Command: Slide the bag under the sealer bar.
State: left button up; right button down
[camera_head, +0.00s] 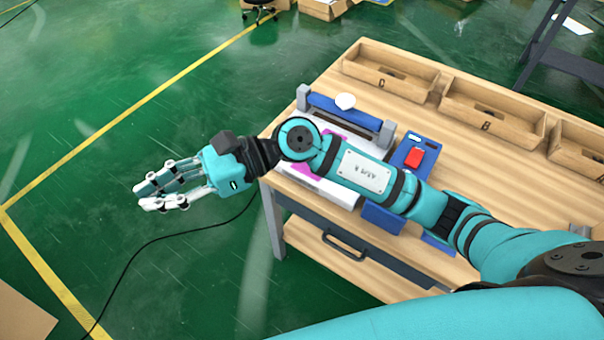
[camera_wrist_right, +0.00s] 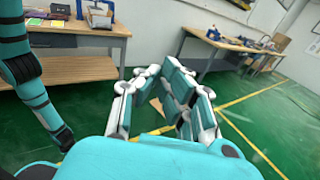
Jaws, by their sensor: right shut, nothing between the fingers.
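The sealer (camera_head: 352,115) stands on the wooden table, with a blue bar between grey end posts and a white knob on top. A magenta item, probably the bag (camera_head: 302,172), lies on the white surface in front of the bar. My right forearm covers much of it, so I cannot tell how it lies relative to the bar. My right gripper (camera_head: 150,197) is beyond the table's left edge, over the green floor, well away from the bag. It is shut and empty; its fingers also show in the right wrist view (camera_wrist_right: 172,92). My left gripper does not show.
Wooden bins (camera_head: 391,72) line the table's back edge. A red block (camera_head: 415,158) sits on a blue item right of the sealer. A drawer (camera_head: 345,247) is under the tabletop. A black cable crosses the floor.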

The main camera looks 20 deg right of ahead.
jog(key=w+d+f+n+h, duration=0.3)
jog(key=d+f+h, duration=0.3)
jog(key=w+d+f+n+h, duration=0.3)
jog(key=d+f+h, duration=0.3)
jog(key=f, duration=0.1)
jog(key=w+d+n+t+h, duration=0.15)
jog(key=w+d+h, duration=0.3)
jog(key=d, duration=0.65)
jog(key=shift+h, duration=0.35)
jog(key=f+p, duration=0.1)
jog(key=f, duration=0.2)
jog(key=d+f+p, duration=0.1)
jog(key=f, duration=0.2)
jog(key=w+f+p, duration=0.1)
jog(key=f+p, duration=0.1)
jog(key=f, duration=0.1)
jog(key=shift+w+d+f, duration=0.1)
jog(key=shift+d+f, duration=0.15)
jog(key=shift+d, duration=0.15)
jog(key=shift+w+d+f, duration=0.1)
jog(key=shift+w+d, duration=0.25)
jog(key=shift+d, duration=0.1)
